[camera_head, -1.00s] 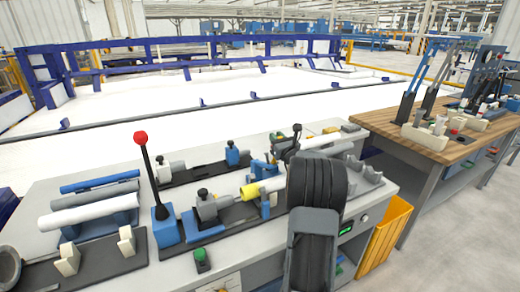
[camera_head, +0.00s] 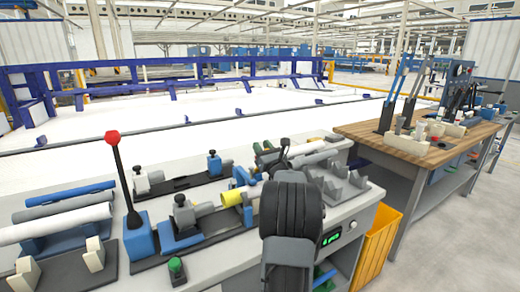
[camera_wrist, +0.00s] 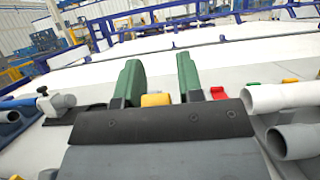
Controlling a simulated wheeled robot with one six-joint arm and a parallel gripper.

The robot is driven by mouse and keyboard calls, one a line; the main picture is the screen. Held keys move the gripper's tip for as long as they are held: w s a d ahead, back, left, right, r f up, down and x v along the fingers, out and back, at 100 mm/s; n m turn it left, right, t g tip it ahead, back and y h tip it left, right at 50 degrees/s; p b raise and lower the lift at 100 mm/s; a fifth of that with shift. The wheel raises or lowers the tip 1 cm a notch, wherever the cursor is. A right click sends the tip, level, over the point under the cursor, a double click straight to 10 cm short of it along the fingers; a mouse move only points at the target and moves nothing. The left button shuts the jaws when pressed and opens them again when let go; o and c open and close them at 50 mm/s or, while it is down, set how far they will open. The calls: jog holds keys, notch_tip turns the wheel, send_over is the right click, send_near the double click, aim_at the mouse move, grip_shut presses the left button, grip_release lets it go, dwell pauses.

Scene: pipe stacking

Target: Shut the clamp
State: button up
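A grey clamp (camera_head: 187,216) with a black knob sits on a blue base beside a yellow-ended pipe (camera_head: 232,197) on the bench. A second grey clamp (camera_head: 141,181) and a blue one (camera_head: 214,165) stand on a black rail behind it. I cannot tell which clamp is meant, or whether any is open. In the wrist view my gripper (camera_wrist: 158,72) has two green fingers standing apart with nothing between them. A yellow piece (camera_wrist: 155,99) shows low behind the gap. In the head view, my dark wrist hides most of the gripper.
A tall lever with a red ball (camera_head: 113,137) stands left of the front clamp. Pipes (camera_head: 65,210) lie on a rack at the left. A grey cradle (camera_head: 338,184) is at right. A yellow bin (camera_head: 375,245) and wooden table (camera_head: 400,149) stand farther right.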

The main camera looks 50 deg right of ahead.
jog(key=shift+o, duration=1)
jog(key=shift+a+f, duration=0.1)
jog(key=s+a, duration=0.3)
jog(key=s, duration=0.9)
jog(key=shift+s+a+f, duration=0.15)
jog(key=shift+s+a, duration=0.1)
jog(key=shift+a, duration=0.1)
